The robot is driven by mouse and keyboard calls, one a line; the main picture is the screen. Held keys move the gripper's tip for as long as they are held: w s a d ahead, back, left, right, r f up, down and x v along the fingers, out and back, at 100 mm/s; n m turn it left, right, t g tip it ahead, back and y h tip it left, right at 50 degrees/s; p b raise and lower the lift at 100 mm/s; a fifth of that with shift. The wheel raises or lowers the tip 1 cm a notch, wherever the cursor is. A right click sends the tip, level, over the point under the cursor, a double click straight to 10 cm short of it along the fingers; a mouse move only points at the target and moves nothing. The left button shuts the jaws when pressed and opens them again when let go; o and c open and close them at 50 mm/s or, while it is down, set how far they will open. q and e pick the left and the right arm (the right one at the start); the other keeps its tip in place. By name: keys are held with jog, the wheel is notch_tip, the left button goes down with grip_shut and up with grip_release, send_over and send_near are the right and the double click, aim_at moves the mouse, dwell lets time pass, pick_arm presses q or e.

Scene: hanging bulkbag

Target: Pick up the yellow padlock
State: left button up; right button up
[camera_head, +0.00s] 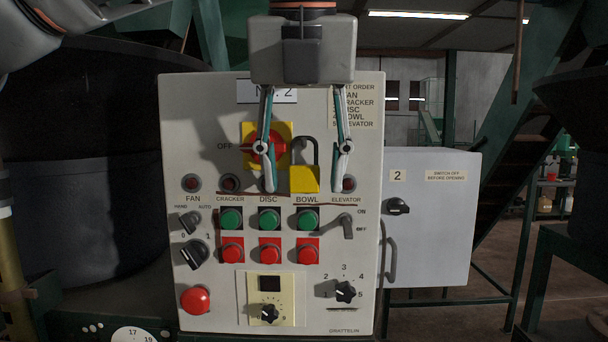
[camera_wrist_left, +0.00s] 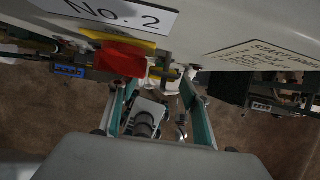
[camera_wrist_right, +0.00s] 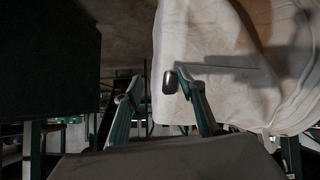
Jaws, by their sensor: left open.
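The yellow padlock (camera_head: 305,179) hangs upright by its dark shackle beside the red-and-yellow rotary switch (camera_head: 265,146) on the grey control panel. My left gripper (camera_head: 304,186) reaches down in front of the panel. Its fingers are apart, one on each side of the padlock in the head view; I see no clear contact. In the left wrist view the open fingers (camera_wrist_left: 159,88) show below the red switch handle (camera_wrist_left: 120,59), with a small yellow piece between them. My right gripper (camera_wrist_right: 160,80) shows only in its own wrist view, open and empty near pale cloth.
The panel (camera_head: 172,130) carries green buttons, red buttons and knobs below the padlock. A grey cabinet door (camera_head: 440,240) stands to the right. Green metal stairs (camera_head: 520,130) rise behind it. The pale bag cloth (camera_wrist_right: 225,70) fills the right of the right wrist view.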

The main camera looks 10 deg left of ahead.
pick_arm(q)
jog(key=c, duration=1.2)
